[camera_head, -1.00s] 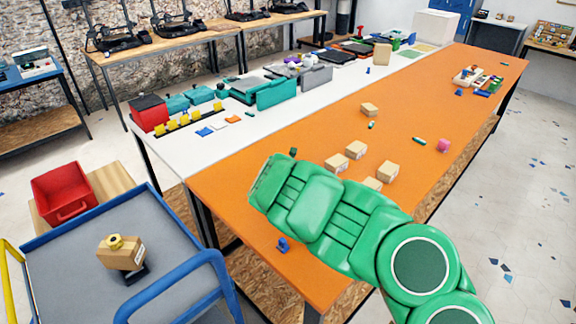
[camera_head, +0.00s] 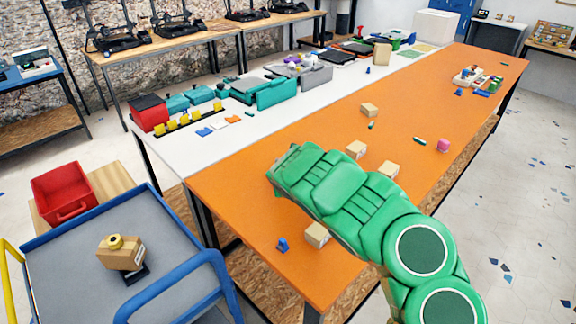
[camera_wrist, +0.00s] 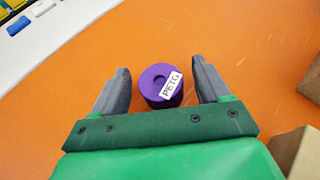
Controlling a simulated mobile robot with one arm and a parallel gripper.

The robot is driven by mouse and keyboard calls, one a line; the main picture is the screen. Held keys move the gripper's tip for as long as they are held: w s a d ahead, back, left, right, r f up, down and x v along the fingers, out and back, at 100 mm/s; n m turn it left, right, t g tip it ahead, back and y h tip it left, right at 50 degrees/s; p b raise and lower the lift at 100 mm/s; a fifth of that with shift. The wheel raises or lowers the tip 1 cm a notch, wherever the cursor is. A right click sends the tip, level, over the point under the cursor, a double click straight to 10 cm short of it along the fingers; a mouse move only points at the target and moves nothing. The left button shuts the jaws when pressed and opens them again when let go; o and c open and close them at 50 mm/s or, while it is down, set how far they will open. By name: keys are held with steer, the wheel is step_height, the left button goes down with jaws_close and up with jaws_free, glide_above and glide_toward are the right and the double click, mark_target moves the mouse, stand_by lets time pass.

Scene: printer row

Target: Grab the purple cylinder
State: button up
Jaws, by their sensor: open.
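The purple cylinder (camera_wrist: 158,88) stands on the orange tabletop in the wrist view, with a round hole in its top and a white label reading PETG. My gripper (camera_wrist: 160,66) is open, with one grey finger on each side of the cylinder. The cylinder lies between the fingers, with a visible gap on both sides. In the head view my green arm hides the cylinder and my fingers.
Cardboard boxes stand around my arm on the orange table (camera_head: 235,180): one in front (camera_head: 317,235), others behind (camera_head: 356,150). Box corners also show at the wrist view's right edge (camera_wrist: 300,150). A small blue piece (camera_head: 282,245) and a pink cylinder (camera_head: 443,145) also stand there.

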steer(key=shift+c, duration=0.2)
steer(key=c, duration=1)
steer(key=shift+r, duration=0.1)
steer(key=shift+r, duration=1.6)
steer(key=shift+s+d+r, duration=0.2)
steer(key=shift+s+r, duration=0.7)
steer(key=shift+r, duration=0.05)
steer(key=w+d+r+v, duration=0.1)
steer(key=r+v, duration=0.1)
steer(key=v, duration=1.2)
steer(key=shift+d+r, duration=0.25)
